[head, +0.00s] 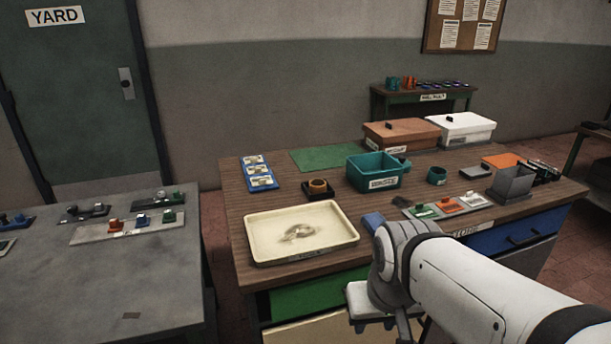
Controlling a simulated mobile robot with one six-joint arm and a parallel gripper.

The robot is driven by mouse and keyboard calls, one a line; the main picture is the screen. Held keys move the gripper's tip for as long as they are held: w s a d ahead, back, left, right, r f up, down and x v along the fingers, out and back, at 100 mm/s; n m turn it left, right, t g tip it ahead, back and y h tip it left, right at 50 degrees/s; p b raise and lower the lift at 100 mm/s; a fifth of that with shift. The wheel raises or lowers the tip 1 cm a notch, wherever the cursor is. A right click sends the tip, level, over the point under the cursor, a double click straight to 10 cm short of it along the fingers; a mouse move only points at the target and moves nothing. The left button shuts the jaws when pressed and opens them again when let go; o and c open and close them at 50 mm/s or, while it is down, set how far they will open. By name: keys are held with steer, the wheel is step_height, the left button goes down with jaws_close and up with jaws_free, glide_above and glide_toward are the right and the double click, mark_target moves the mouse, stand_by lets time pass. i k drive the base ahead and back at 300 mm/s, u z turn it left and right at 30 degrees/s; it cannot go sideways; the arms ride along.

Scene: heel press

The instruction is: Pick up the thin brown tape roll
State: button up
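A small brown-orange ring (318,186), which looks like the tape roll, sits in or on a dark square holder (325,196) behind the cream tray on the wooden table. It is small in the head view, so its thickness is hard to judge. My arm reaches in from the lower right. My gripper (378,318) hangs low in front of the table's front edge, nearer than the ring and well apart from it. Its fingers are mostly hidden or cut off by the frame's bottom edge, so I cannot tell whether it is open.
A cream tray (262,254) with a pale, unclear item stands in front of the ring. A blue rack (262,184) is left, a teal bin (366,174) right, with a teal ring (437,175) beyond. A green mat (330,157) lies behind. A grey table (90,275) stands left.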

mark_target(318, 187)
steer(key=i, duration=0.9)
steer(key=u, duration=0.05)
